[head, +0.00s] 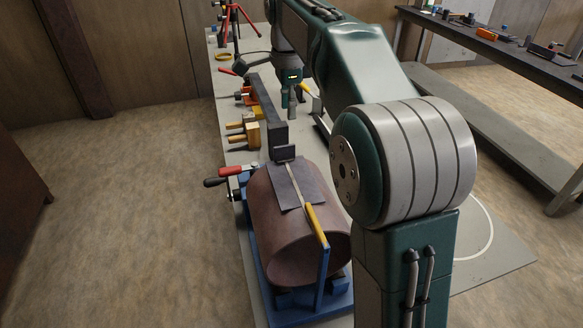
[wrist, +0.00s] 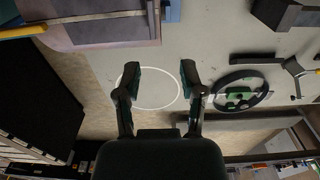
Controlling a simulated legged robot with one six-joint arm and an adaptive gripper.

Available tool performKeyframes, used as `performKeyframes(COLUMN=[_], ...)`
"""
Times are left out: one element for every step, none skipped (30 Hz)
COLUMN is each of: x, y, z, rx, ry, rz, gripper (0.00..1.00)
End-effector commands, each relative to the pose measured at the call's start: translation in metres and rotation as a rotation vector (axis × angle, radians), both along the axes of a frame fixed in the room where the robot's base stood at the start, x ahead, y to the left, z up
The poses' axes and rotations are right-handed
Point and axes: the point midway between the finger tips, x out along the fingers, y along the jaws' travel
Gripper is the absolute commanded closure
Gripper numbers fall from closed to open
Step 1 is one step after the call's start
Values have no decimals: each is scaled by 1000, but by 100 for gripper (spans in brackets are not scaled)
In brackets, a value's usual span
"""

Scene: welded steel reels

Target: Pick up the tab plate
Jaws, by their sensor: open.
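A flat dark grey plate (head: 284,190) lies on top of the brown steel cylinder (head: 268,225), under a thin bar with a yellow handle (head: 316,224). A small dark upright plate (head: 284,152) stands at the far edge of the cylinder. I cannot tell for certain which of these is the tab plate. My gripper (head: 290,107) hangs over the bench beyond the cylinder, apart from both plates. In the wrist view my gripper (wrist: 160,78) has its two fingers spread with nothing between them. The cylinder and plate show only in part at the top left of that view.
The cylinder rests in a blue cradle (head: 312,312). A red-handled clamp (head: 235,171), yellow-handled clamps (head: 250,134) and a long dark bar (head: 268,108) line the bench's left side. A black handwheel (wrist: 240,92) lies to the right in the wrist view. A second bench (head: 500,55) stands at right.

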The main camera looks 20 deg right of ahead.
Motion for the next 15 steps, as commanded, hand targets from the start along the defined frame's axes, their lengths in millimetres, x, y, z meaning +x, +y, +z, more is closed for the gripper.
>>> performKeyframes(x=[0, 0, 0, 0, -1, 0, 0, 0, 0, 0, 0, 0, -1, -1, -2], y=[4, 5, 6, 7, 7, 8, 8, 8, 7, 7, 6, 6, 6, 5, 4], z=[-5, -8, -15, -20, -26, -32, -37, -41, -46, -49, -51, -54, -56, -58, -62], rx=[-2, -4, -4, -5, -5, -5, -5, -5, -5, -4, -4, -4, -4, -3, -2], ry=[3, 3, 5, 4, 5, 5, 5, 3, 4, 2, 2, 2, 2, 1, 2], rz=[-1, -3, -2, -2, -1, -1, -1, 0, 0, 0, 0, 0, 0, 0, 1], gripper=[49, 49, 49, 49, 49, 49, 49, 49, 49, 49, 49, 49, 49, 49, 49])
